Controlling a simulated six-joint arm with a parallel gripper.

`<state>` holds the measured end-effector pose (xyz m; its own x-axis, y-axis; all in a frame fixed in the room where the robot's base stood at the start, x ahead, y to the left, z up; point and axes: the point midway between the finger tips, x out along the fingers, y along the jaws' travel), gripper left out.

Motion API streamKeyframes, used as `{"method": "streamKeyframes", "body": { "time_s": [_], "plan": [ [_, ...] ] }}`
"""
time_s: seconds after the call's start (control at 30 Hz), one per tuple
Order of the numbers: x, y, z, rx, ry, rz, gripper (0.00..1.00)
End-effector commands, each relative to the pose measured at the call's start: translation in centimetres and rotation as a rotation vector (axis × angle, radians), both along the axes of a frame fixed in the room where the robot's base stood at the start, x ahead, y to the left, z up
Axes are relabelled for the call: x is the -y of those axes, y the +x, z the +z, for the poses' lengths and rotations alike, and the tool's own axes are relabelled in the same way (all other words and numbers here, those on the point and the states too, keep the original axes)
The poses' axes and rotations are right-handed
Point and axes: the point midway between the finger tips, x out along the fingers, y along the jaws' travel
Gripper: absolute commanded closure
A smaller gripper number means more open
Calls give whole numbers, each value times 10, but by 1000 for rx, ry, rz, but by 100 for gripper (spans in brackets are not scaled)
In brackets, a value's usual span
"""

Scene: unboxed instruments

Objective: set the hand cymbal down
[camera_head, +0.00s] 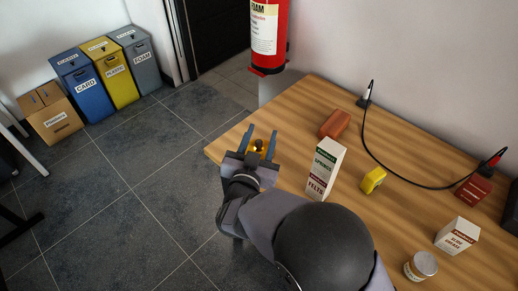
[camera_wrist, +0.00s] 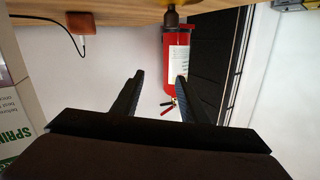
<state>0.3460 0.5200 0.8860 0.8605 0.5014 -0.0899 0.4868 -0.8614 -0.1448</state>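The hand cymbal (camera_head: 257,149) is a small brass-yellow piece with a dark knob, seen between my gripper's fingers near the table's left end. In the wrist view, which is upside down, its brown knob (camera_wrist: 171,18) shows at the top edge, against the table. The cymbal's disc is mostly cut off there and partly hidden by my gripper in the head view. My gripper (camera_head: 260,138) has its two fingers apart. In the wrist view the gap between the fingertips (camera_wrist: 160,78) is empty, and the knob lies beyond them. The cymbal appears to rest on the table, knob up.
The wooden table (camera_head: 310,101) holds a tall white carton (camera_head: 325,169), a red-brown block (camera_head: 335,124), a yellow item (camera_head: 373,180), a small white box (camera_head: 457,236), a jar (camera_head: 420,266) and a black cable (camera_head: 381,160).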

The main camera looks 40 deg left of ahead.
Motion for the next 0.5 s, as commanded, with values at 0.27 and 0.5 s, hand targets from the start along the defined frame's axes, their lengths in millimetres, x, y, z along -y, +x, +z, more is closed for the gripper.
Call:
{"method": "streamKeyframes", "body": {
  "time_s": [0.27,0.5],
  "plan": [
    [-2,-18,-61,-152,-220,75,60],
    [-5,-19,-66,-146,-260,94,60]
  ]
}}
